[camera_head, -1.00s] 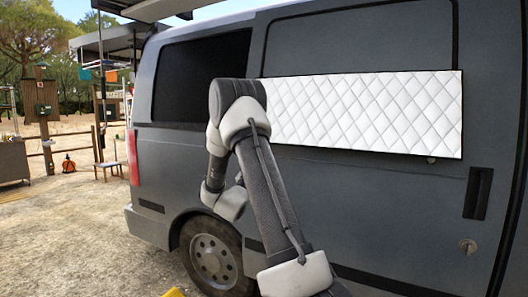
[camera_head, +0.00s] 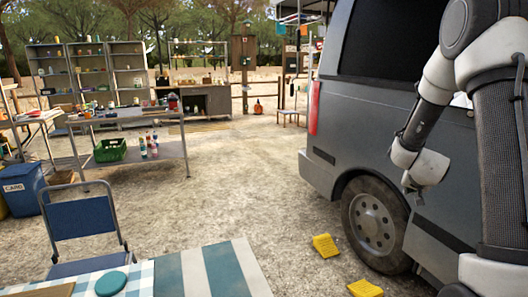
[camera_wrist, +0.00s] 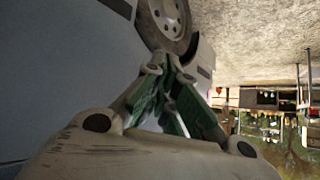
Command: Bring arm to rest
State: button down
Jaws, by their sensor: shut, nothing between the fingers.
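My arm stands raised and bent at the right of the head view, in front of the dark grey van (camera_head: 345,125). My gripper (camera_head: 408,188) hangs at the end of the arm, above and right of the rear wheel (camera_head: 374,222). In the wrist view, my gripper (camera_wrist: 172,68) has its green-padded fingers drawn together at the tips, with nothing seen between them. The van's side (camera_wrist: 70,70) fills the left of that view, and the wheel (camera_wrist: 168,18) shows beyond the fingertips.
Yellow blocks (camera_head: 325,245) lie on the ground near the wheel. A table with a striped cloth (camera_head: 205,272) and a blue chair (camera_head: 80,222) stand at the front left. A workbench (camera_head: 170,150) with a green crate (camera_head: 110,150) stands behind. Open gravel lies between.

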jog(key=s+a+r+n+g+y, duration=0.2)
jog(key=s+a+r+g, duration=0.1)
jog(key=s+a, duration=0.4)
jog(key=s+a+r+n+g+y, duration=0.1)
jog(key=s+a+r+g+y, duration=0.15)
jog(key=s+a, duration=0.45)
jog(key=s+a+r+n, duration=0.1)
jog(key=s+r, duration=0.4)
jog(key=s, duration=0.6)
jog(key=s+r+n, duration=0.2)
jog(key=s+r, duration=0.4)
jog(key=s, duration=0.5)
jog(key=shift+s+a+n, duration=0.15)
jog(key=shift+a+n, duration=0.15)
jog(key=shift+a, duration=0.05)
jog(key=c, duration=2)
grip_release()
jog(key=shift+a+r+t, duration=0.1)
jog(key=shift+r+t, duration=0.25)
jog(key=o, duration=0.3)
jog(key=shift+a+r, duration=0.1)
jog(key=shift+o, duration=0.2)
jog(key=shift+s, duration=0.15)
